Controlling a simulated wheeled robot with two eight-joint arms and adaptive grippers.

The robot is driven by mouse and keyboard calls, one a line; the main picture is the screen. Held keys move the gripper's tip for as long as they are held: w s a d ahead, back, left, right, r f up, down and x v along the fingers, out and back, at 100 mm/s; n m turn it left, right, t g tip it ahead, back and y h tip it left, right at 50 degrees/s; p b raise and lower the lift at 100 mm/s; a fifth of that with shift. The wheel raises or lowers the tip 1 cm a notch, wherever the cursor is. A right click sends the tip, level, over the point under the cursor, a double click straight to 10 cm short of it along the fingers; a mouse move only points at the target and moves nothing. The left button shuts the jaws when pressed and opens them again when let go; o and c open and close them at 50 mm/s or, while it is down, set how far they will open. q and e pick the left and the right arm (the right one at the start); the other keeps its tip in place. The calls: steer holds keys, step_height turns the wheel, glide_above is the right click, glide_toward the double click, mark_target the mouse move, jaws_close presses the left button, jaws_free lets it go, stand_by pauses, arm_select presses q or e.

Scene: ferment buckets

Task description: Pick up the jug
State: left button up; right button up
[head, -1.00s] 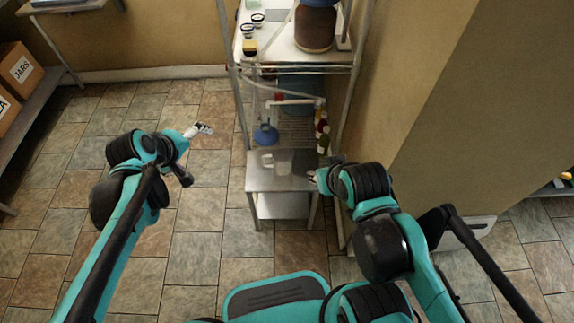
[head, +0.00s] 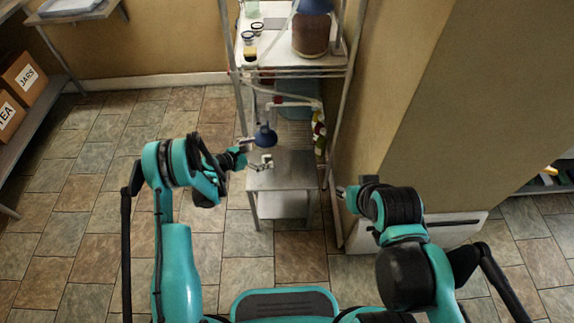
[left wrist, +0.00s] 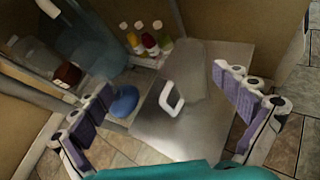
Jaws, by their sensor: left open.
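The jug shows in the left wrist view as a greyish see-through body (left wrist: 186,75) with a white handle (left wrist: 172,98), standing on a small metal table. In the head view its pale handle (head: 267,160) shows by my left fingertips; its body is hard to make out. My left gripper (head: 253,155) is open at the table's left edge. In the left wrist view the spread fingers (left wrist: 165,110) lie on either side of the jug, with nothing between their pads that I can see touching. My right gripper (head: 343,191) is right of the table, too small to judge.
The small metal table (head: 290,178) stands before a wire rack (head: 350,75). A blue funnel-like thing (head: 264,137) and several small bottles (head: 318,135) are close behind the jug. A large brown vessel (head: 310,35) stands on the upper shelf. The wall is close at right.

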mark_target(288, 153)
arm_select(q)
steer(key=shift+n+h, duration=0.4)
steer(key=shift+n, duration=0.3)
steer(key=d+f+b, duration=0.1)
steer(key=d+f, duration=0.1)
steer(key=w+d+f+b, duration=0.1)
steer(key=d+f, duration=0.1)
steer(key=f, duration=0.1)
steer(key=w+d+f+b, duration=0.1)
steer(key=d+f, duration=0.1)
steer(key=d, duration=0.1)
steer(key=shift+w+f, duration=0.1)
steer(key=shift+f, duration=0.1)
steer(key=shift+w+d+f, duration=0.1)
steer(key=shift+w+d, duration=0.1)
steer(key=shift+w, duration=0.05)
arm_select(e)
steer(key=f, duration=0.2)
steer(key=s+f, duration=0.1)
steer(key=shift+d, duration=0.3)
arm_select(q)
steer(key=c, duration=1.4)
steer(key=shift+r, duration=0.2)
